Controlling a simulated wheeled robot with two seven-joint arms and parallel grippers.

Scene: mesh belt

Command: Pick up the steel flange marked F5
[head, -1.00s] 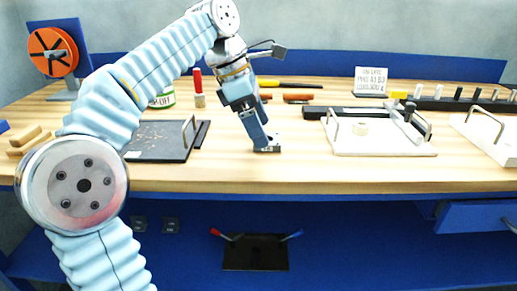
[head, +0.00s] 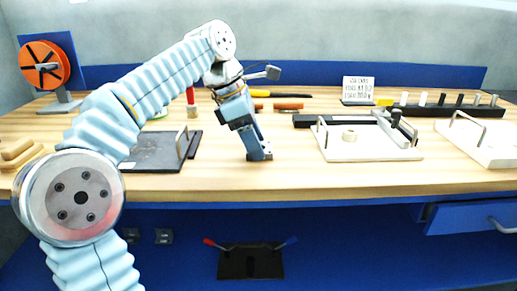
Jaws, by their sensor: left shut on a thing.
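My left gripper (head: 259,156) is in the middle of the head view, pointing down at the wooden bench top, low over it or touching it. It is shut on a small grey thing at its fingertips, mostly hidden by the fingers. I cannot tell if this is the steel flange; no F5 mark can be read. A pale ring-shaped piece (head: 349,135) lies on the white tray to the right of the gripper. My right gripper is not in view.
A dark tray with a handle (head: 153,150) is left of the gripper. The white handled tray (head: 340,153) is to the right, with a second white tray (head: 485,145) farther right. A row of pegs (head: 460,108) and a sign (head: 358,88) stand behind. Bare bench surrounds the gripper.

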